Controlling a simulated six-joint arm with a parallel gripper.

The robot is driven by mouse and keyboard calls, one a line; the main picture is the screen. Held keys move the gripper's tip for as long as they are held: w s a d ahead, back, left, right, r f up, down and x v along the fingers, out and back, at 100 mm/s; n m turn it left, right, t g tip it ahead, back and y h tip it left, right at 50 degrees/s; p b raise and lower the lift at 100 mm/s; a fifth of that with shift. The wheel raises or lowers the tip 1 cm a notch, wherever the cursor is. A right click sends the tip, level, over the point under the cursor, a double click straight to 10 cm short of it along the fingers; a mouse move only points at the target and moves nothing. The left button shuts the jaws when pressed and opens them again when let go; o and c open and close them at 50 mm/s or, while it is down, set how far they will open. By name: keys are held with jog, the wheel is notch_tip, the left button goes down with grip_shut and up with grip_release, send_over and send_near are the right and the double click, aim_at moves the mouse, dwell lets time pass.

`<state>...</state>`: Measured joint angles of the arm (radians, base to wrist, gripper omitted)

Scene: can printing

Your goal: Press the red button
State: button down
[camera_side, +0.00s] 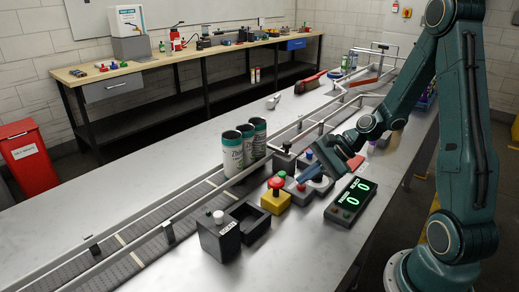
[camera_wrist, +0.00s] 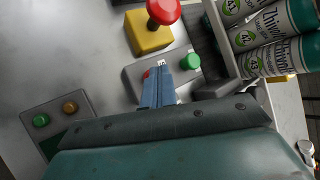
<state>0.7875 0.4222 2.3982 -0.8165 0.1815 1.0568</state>
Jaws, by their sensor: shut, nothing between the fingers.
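In the side view the red button (camera_side: 301,187) shows on the same box, right of the yellow box. My gripper (camera_wrist: 161,65) has its blue fingers together and empty, with the tips over the box close beside the red button. In the side view my gripper (camera_side: 305,174) points down at the box. I cannot tell whether the tips touch it.
A yellow box (camera_side: 276,201) with a red mushroom knob (camera_side: 276,183) stands close by. A display box (camera_side: 351,200) lies to the right. A black box with a white knob (camera_side: 218,217) stands in front.

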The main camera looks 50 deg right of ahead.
jog(key=shift+r, duration=0.1)
dwell(0.6)
jog(key=shift+r, duration=1.05)
jog(key=shift+r, duration=0.1)
jog(key=shift+r, duration=2.4)
jog(key=s+a+r+n+h, duration=0.3)
jog(key=s+a+r+n, duration=0.1)
jog(key=s+n, duration=0.4)
jog(key=s+a+r+n+g+h, duration=0.1)
jog(key=s+a+r+n+h, duration=0.2)
jog(key=s+n, duration=0.6)
notch_tip(320, 180, up, 3)
jog(key=shift+a+f+n, duration=0.15)
jog(key=shift+a+n, duration=0.55)
jog(key=shift+n, duration=0.1)
